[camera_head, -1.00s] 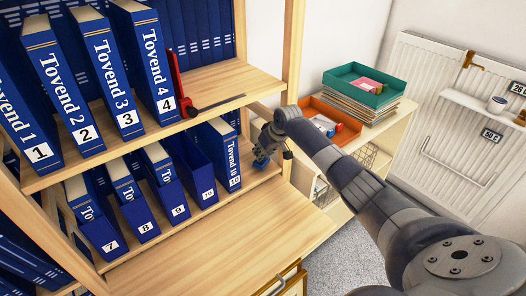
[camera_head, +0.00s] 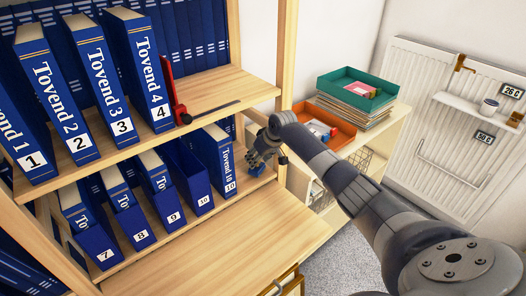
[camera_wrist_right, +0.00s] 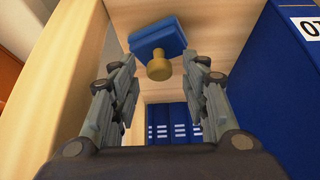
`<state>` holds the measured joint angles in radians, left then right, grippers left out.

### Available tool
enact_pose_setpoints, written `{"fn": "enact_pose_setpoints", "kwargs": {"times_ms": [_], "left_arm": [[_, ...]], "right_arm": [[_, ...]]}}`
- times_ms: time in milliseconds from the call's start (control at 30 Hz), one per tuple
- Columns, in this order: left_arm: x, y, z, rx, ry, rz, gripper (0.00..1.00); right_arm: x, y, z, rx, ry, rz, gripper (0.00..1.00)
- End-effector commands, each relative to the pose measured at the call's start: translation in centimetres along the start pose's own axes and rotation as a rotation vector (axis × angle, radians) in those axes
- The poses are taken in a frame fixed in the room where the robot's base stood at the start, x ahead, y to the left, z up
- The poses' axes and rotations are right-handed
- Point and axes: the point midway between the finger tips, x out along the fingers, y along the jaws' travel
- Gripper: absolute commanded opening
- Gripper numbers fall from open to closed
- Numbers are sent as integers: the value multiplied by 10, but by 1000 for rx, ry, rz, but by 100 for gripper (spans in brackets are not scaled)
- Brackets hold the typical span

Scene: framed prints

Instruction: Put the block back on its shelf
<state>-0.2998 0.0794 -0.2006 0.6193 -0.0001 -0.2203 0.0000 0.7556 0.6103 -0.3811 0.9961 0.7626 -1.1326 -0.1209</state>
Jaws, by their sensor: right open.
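The block (camera_wrist_right: 157,42) is blue with a yellowish round knob. It stands on the lower shelf board (camera_head: 180,250), right of the binder numbered 10 (camera_head: 228,172). In the head view the block (camera_head: 257,169) is mostly hidden by my right gripper (camera_head: 259,157). In the right wrist view my right gripper (camera_wrist_right: 161,62) is open, with one finger on each side of the knob and the block just beyond the fingertips. I see no clear contact. My left gripper is not in view.
Binders 1 to 4 (camera_head: 100,90) and a red bookend (camera_head: 177,100) stand on the shelf above. A wooden upright (camera_head: 284,65) is close on the right. Green (camera_head: 358,90) and orange (camera_head: 325,125) trays sit on a low cabinet. The shelf front is bare.

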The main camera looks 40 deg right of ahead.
Motion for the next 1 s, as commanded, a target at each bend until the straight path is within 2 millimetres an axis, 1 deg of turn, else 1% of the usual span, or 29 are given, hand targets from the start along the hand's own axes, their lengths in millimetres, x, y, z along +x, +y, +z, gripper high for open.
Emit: {"fn": "enact_pose_setpoints", "kwargs": {"times_ms": [167, 500, 633, 800, 1000], "left_arm": [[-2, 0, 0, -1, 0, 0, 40], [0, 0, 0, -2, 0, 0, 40], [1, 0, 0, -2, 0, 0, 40], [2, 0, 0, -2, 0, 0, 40], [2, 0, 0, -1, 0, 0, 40]], "right_arm": [[-21, 1, 0, -2, 1, 1, 42], [-79, 1, 1, -3, 1, 2, 42], [-98, 1, 0, -2, 2, 2, 42], [-113, 0, 1, -1, -1, 1, 42], [-116, 0, 1, 0, -2, 0, 42]]}}
